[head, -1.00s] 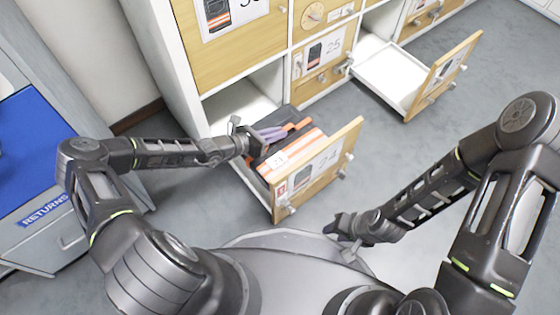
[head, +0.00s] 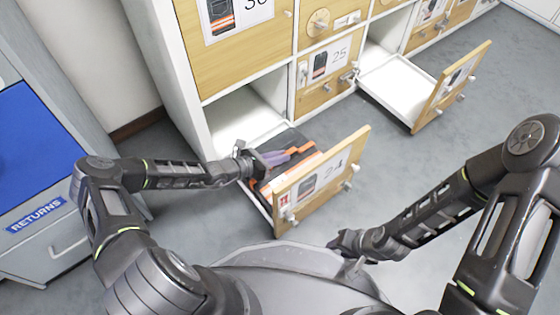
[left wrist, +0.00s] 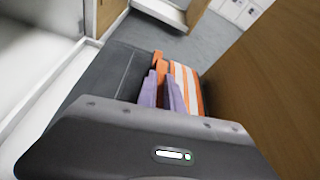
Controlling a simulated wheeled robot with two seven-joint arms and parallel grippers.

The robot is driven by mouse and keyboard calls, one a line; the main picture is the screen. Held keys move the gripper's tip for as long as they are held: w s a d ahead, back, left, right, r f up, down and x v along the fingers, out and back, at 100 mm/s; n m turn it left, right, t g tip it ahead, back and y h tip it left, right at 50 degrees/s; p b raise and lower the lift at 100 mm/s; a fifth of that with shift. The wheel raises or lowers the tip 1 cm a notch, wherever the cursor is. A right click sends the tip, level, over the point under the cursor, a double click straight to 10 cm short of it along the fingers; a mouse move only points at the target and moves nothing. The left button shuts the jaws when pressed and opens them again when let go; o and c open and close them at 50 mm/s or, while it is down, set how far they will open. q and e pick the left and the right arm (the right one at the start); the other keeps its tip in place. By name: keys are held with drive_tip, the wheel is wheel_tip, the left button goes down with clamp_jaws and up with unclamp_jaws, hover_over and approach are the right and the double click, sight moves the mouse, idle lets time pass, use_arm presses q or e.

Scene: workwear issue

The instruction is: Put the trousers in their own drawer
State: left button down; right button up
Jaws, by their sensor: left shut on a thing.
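The trousers (head: 263,187), dark grey with orange and pale bands, lie inside the open drawer marked 24 (head: 318,180). In the left wrist view the dark cloth of the trousers (left wrist: 108,78) is on the left and striped orange-white cloth on the right. My left gripper (head: 280,157) reaches in over the drawer from the left. Its purple fingers (left wrist: 163,90) are shut on an orange band of the trousers. The drawer front hides part of the cloth. My right gripper (head: 343,252) is low, right of the drawer and apart from it; its jaws are unclear.
The cabinet's door marked 30 (head: 238,55) and drawer 25 (head: 325,70) are shut. Another drawer (head: 400,88) stands open and empty at the right. A grey and blue returns bin (head: 35,235) is at the left. Grey floor is free between the open drawers.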

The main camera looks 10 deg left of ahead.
use_arm(q)
wheel_tip(320, 180, down, 2)
drive_tip(key=shift+f+b, duration=0.1)
drive_tip(key=shift+b, duration=0.3)
drive_tip(key=c, duration=1.9)
unclamp_jaws()
drive_tip(key=o, duration=0.4)
drive_tip(key=p+v, duration=0.5)
drive_tip(key=v, duration=0.6)
drive_tip(key=shift+r, duration=0.25)
drive_tip(key=shift+s+a, duration=0.3)
drive_tip(key=shift+a, duration=0.05)
